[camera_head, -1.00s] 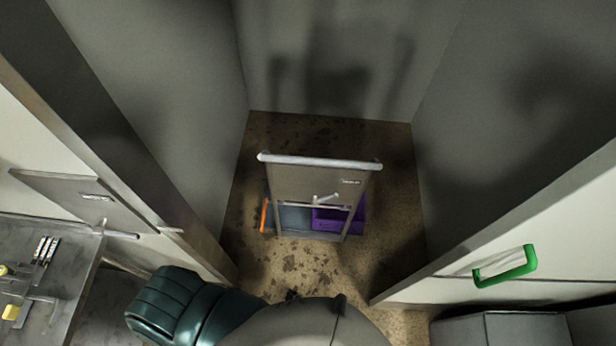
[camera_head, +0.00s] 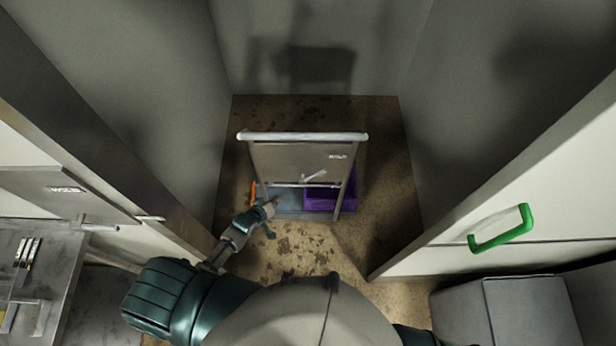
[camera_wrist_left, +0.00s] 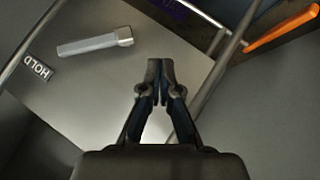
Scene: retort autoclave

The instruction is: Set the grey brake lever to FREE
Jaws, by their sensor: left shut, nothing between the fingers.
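The grey brake lever (camera_head: 314,177) sits on the front panel of a metal trolley (camera_head: 285,158) inside the chamber. In the left wrist view the lever (camera_wrist_left: 95,43) is a pale bar, its free end slanting toward a HOLD label (camera_wrist_left: 37,68). No FREE label is legible. My left gripper (camera_head: 270,208) is in front of the trolley's lower left, left of and below the lever. In the left wrist view its fingertips (camera_wrist_left: 160,70) are together and empty, apart from the lever in that picture. My right gripper is not in view.
A metal bench (camera_head: 45,265) stands at left.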

